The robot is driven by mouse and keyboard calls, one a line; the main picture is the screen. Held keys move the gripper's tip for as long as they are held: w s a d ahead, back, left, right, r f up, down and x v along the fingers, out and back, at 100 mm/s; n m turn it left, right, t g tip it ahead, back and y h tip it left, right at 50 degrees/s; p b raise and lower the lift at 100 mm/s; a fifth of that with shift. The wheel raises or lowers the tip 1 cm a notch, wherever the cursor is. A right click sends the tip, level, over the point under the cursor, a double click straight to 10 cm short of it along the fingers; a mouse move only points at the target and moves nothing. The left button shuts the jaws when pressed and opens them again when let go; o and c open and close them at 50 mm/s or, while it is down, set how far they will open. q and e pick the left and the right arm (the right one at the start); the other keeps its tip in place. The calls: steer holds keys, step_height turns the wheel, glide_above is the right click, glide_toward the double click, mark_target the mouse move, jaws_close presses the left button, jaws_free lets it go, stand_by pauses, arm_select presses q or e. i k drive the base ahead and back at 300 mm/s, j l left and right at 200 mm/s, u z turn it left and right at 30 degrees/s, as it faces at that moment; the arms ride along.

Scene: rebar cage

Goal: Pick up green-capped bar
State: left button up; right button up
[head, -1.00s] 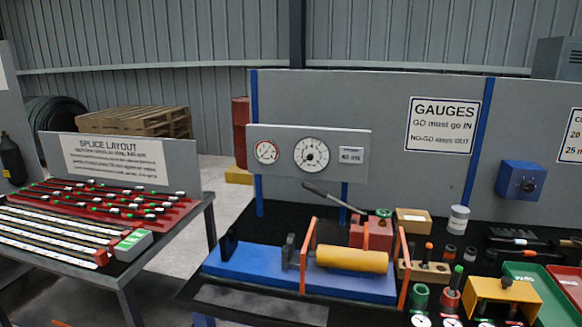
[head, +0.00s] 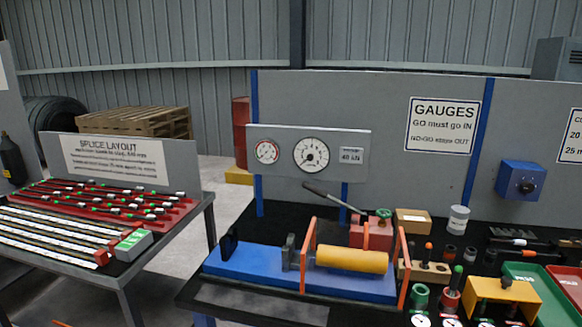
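Several dark bars (head: 95,196) lie in red racks on the left table, with small green and white marks or caps along them. I cannot tell at this size which one is the green-capped bar. A short upright piece with a green top (head: 456,276) also stands in a red holder on the right bench. Neither of my grippers shows in the head view.
A grey box with a green top (head: 131,241) sits at the left table's right edge. A floor gap separates the tables.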

mark_target(457, 276)
steer(key=i+l+z, duration=0.65)
steer(key=z, duration=0.3)
steer(key=i, duration=0.1)
